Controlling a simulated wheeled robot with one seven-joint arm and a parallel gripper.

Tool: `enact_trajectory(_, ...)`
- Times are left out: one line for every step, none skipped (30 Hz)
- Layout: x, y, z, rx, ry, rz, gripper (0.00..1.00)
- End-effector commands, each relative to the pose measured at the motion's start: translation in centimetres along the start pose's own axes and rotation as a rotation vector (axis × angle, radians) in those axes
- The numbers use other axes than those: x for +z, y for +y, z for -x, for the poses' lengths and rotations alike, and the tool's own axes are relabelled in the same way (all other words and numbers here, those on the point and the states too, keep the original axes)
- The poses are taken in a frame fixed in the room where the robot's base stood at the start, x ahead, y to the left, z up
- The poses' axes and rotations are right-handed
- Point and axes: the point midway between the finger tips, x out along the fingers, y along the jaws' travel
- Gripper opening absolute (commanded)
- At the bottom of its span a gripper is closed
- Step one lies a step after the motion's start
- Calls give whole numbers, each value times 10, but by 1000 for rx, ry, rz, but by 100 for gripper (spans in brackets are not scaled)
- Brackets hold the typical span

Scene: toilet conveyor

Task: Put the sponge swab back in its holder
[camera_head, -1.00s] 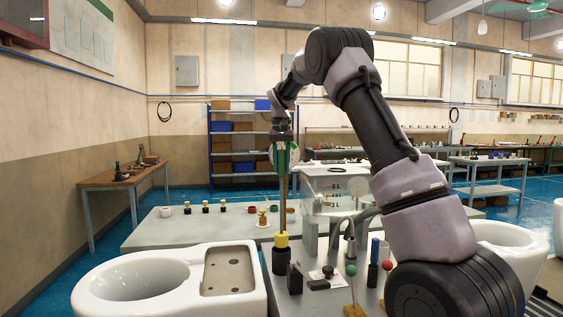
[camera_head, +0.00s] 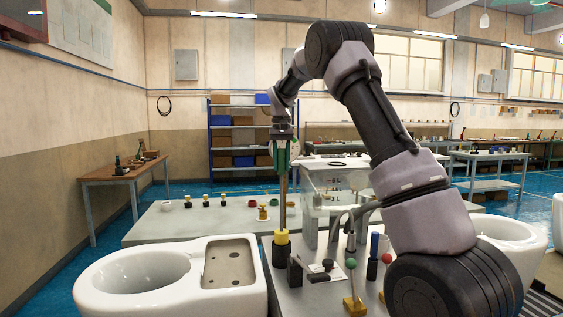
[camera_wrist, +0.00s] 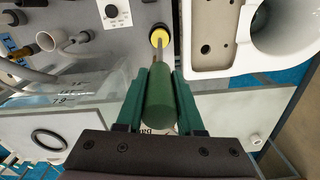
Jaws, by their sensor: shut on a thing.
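The sponge swab has a green handle (camera_wrist: 161,100), a thin rod and a yellow sponge end (camera_head: 282,237). It hangs upright from my gripper (camera_head: 284,158), which is shut on the handle; its green fingers (camera_wrist: 160,82) flank the handle in the wrist view. A black cylindrical holder (camera_head: 279,255) stands on the grey bench directly under the yellow end. In the wrist view the yellow end (camera_wrist: 159,38) sits within a dark ring. The yellow end appears at the holder's mouth; how deep it sits I cannot tell.
A white toilet bowl (camera_head: 140,274) stands left of the holder. Close on its right are a black block (camera_head: 294,270), a green-topped stick (camera_head: 350,263) and a blue-topped piece (camera_head: 374,246). A clear box (camera_head: 332,190) stands behind.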

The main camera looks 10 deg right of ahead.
Motion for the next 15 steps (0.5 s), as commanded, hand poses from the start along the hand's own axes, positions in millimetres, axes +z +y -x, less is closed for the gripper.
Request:
enact_trajectory(0,0,-2,0,-1,0,0)
enact_trajectory(0,0,-3,0,0,0,0)
enact_trajectory(0,0,-5,0,0,1,0)
enact_trajectory(0,0,-6,0,0,1,0)
enact_trajectory(0,0,-7,0,0,1,0)
enact_trajectory(0,0,-9,1,0,1,0)
enact_trajectory(0,0,-10,1,-1,1,0)
enact_trajectory(0,0,-12,1,-1,0,0)
enact_trajectory(0,0,-13,1,-1,0,0)
enact_trajectory(0,0,-14,1,-1,0,0)
enact_trajectory(0,0,-16,1,0,0,0)
enact_trajectory(0,0,-17,1,0,0,0)
enact_trajectory(0,0,-18,1,0,0,0)
enact_trajectory(0,0,-19,1,0,0,0)
enact_trajectory(0,0,-21,1,0,0,0)
